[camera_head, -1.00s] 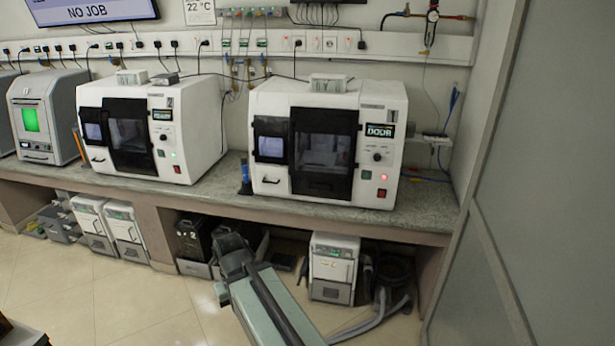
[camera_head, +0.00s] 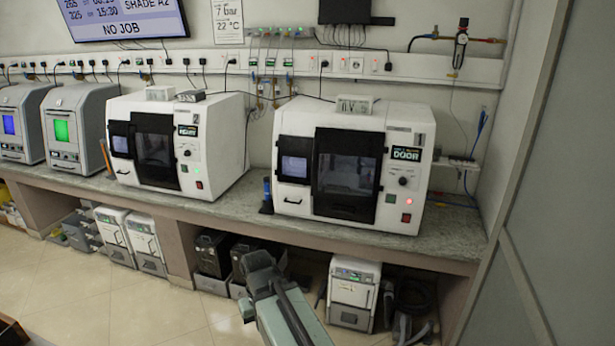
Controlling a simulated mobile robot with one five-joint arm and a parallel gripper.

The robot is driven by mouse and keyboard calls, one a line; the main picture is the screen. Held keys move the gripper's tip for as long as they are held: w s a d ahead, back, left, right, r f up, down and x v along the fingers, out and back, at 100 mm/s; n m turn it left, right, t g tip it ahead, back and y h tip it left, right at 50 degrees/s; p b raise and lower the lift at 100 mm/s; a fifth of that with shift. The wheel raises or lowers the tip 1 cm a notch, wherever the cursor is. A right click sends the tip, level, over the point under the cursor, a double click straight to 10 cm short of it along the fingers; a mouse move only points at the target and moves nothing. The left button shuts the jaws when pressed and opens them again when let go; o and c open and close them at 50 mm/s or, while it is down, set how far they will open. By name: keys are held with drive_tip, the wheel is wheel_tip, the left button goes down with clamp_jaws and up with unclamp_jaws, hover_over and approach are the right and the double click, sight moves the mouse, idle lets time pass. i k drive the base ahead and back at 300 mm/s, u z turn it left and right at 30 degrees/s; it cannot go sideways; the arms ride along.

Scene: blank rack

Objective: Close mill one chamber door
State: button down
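Two white mills stand on the bench in the head view. The right mill (camera_head: 405,205) has a display reading DOOR and a red light, and its top label looks like a 1. Its dark-framed chamber door (camera_head: 348,176) covers the middle of the front, beside a small screen; I cannot tell whether it is fully seated or slightly ajar. The left mill (camera_head: 216,140) is marked 2 and shows a green light. My arm shows low in the middle, below the bench edge and apart from both mills. My gripper cannot be made out.
The grey bench (camera_head: 240,208) runs along the wall. A blue bottle (camera_head: 266,196) stands left of the right mill. White units (camera_head: 353,292) and dark boxes sit under the bench. A grey partition (camera_head: 545,200) closes the right side.

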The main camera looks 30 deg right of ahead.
sight(336, 141)
drive_tip(key=u, duration=0.05)
drive_tip(key=i, duration=0.95)
drive_tip(key=u, duration=0.9)
drive_tip(key=i, duration=0.8)
drive_tip(key=u, duration=0.5)
drive_tip(key=k, duration=0.8)
drive_tip(key=u, duration=0.15)
drive_tip(key=i, duration=0.8)
